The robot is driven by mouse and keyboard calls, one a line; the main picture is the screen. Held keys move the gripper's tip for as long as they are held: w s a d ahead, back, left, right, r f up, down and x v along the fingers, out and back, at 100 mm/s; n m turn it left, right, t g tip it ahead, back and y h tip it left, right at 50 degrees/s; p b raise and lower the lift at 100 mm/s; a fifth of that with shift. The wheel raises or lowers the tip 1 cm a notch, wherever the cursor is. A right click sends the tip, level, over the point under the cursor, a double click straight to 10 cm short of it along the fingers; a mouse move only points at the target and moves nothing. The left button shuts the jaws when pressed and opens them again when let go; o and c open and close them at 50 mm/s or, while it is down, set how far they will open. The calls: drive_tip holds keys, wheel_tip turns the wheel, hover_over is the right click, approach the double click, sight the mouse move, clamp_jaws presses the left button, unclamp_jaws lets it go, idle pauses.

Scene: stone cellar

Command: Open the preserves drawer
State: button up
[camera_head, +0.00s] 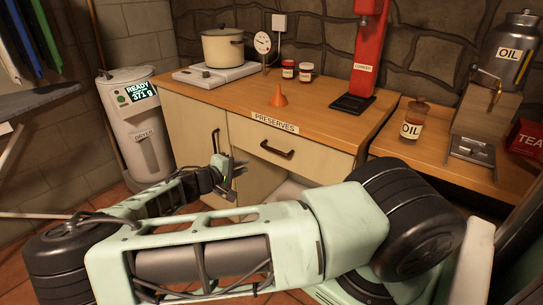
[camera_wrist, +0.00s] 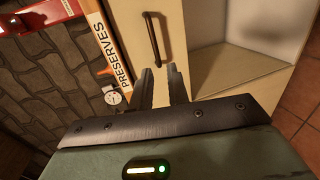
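The preserves drawer (camera_head: 318,157) is a cream front under the wooden counter, below the PRESERVES label (camera_head: 275,124). It looks shut. Its dark bar handle (camera_head: 277,149) is free. In the wrist view the drawer front (camera_wrist: 180,30) fills the top middle, with its handle (camera_wrist: 157,38) just beyond my fingertips. My gripper (camera_head: 237,178) is left of and below the handle in the head view. In the wrist view my gripper (camera_wrist: 160,70) is open and empty, its two fingers apart and pointing toward the handle, with no visible contact.
A cupboard door with an upright handle (camera_head: 215,140) is left of the drawer. An open cubby (camera_wrist: 245,55) lies beneath the drawer. An orange funnel (camera_head: 278,97), jars (camera_head: 305,72), a red corker (camera_head: 368,55) and a pot (camera_head: 222,48) stand on the counter. A dryer (camera_head: 138,120) stands left.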

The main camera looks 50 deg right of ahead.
drive_tip(key=p, duration=0.1)
approach(272, 149)
drive_tip(key=shift+t+h, duration=0.3)
drive_tip(key=shift+t, duration=0.1)
drive_tip(key=x, duration=0.7)
drive_tip(key=f+x, duration=0.1)
drive_tip(key=x, duration=0.2)
drive_tip(key=shift+d+f, duration=0.1)
clamp_jaws()
